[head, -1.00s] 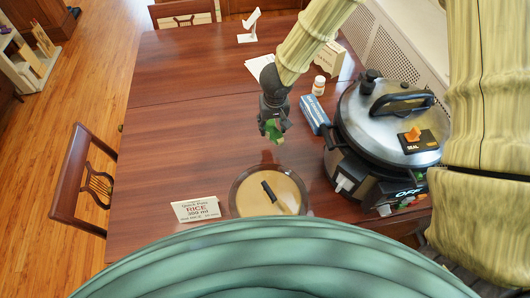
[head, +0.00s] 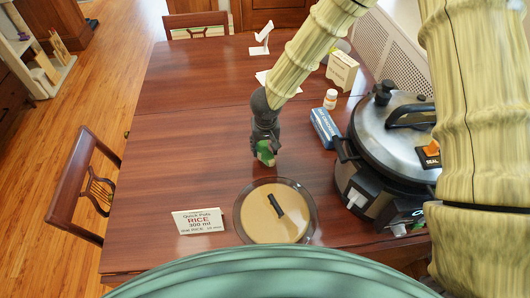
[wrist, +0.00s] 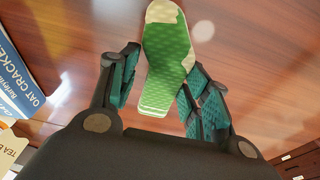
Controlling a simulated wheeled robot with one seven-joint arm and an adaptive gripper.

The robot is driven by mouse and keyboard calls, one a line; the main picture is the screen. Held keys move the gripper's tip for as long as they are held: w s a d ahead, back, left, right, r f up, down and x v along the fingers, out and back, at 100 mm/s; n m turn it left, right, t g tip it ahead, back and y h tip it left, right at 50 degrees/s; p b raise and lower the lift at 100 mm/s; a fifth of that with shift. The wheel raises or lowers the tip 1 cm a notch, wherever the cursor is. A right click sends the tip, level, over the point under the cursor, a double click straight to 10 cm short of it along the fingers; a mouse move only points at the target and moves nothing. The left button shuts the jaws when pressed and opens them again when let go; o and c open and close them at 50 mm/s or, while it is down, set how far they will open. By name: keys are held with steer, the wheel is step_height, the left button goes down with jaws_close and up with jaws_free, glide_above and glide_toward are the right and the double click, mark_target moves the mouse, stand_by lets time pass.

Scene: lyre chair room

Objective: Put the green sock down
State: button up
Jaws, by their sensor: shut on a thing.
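The green sock (wrist: 168,50), green with pale patches, shows between the fingers of my gripper (wrist: 165,95) in the wrist view. My gripper is shut on it. In the head view the sock (head: 266,152) hangs at the end of my gripper (head: 264,140), over the middle of the wooden table (head: 200,115). I cannot tell whether the sock's lower end touches the tabletop.
A lidded round dish (head: 268,225) and a RICE card (head: 198,220) stand in front of the gripper.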

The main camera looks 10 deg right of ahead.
mark_target(265, 149)
steer(key=shift+f, duration=1.7)
steer(key=shift+f, duration=0.1)
steer(key=o, duration=1)
steer(key=shift+c, duration=0.2)
